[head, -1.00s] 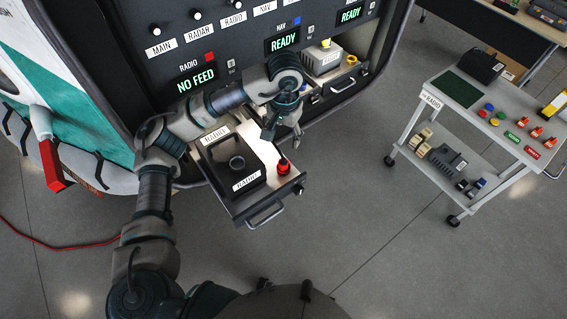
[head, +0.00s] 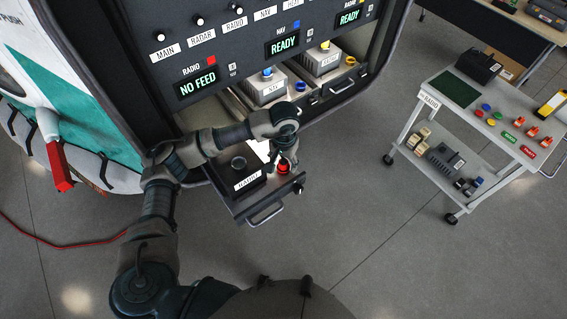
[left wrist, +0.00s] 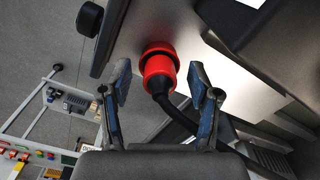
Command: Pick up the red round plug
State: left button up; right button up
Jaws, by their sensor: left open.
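The red round plug (head: 283,169) stands on the open radio drawer (head: 243,209), beside the black radio unit (head: 247,186). In the left wrist view the red plug (left wrist: 158,72) shows between and just beyond the fingertips, with a black cable running from it. My left gripper (head: 286,160) is over the plug from above and partly hides it. In the left wrist view the left gripper (left wrist: 163,88) is open, one finger on each side of the plug, with gaps visible. My right gripper is not in view.
The drawer handle (head: 266,214) juts out at the front. The panel (head: 200,88) above reads NO FEED for radio. Neighbouring drawers hold a grey unit with a blue plug (head: 267,72). A cart (head: 480,115) with small parts stands right. Floor between is clear.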

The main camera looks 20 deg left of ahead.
pick_arm(q)
grip_shut()
jog(key=shift+r, duration=0.1)
